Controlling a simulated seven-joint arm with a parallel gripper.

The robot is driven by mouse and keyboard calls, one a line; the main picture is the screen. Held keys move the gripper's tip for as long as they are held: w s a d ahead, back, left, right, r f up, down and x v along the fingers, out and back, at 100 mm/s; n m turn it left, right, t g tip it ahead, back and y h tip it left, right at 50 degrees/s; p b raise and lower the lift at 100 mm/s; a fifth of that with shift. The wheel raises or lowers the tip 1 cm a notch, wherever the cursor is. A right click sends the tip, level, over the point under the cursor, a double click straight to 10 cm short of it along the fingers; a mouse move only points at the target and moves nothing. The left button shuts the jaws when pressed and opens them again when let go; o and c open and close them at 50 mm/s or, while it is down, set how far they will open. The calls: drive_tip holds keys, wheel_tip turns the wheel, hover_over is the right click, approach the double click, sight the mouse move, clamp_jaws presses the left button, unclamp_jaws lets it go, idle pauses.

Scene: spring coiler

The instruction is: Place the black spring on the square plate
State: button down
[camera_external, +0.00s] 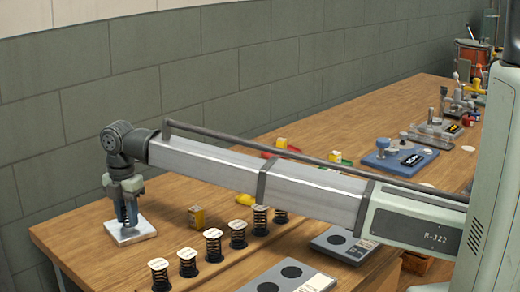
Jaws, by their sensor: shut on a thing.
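My gripper (126,205) is at the far left end of the bench, pointing down over the square plate. The square plate (143,232) is a pale, flat plate lying on the wood near the bench's left corner. My gripper is shut on a dark spring (121,212), of which only a thin part shows between the fingers. The spring stands roughly upright above the plate; I cannot tell whether its lower end touches it. Several black springs with white tops, such as this one (188,262), stand in a slanting row to the right of the plate.
Two grey panels with dark round spots (342,243) lie at the front right. A blue device (401,160) and other tools stand farther back. A grey block wall runs behind the bench.

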drive_tip(key=shift+f, duration=0.15)
drive_tip(key=c, duration=0.9)
unclamp_jaws()
drive_tip(key=shift+o, duration=0.2)
wheel_tip(320, 180, up, 12)
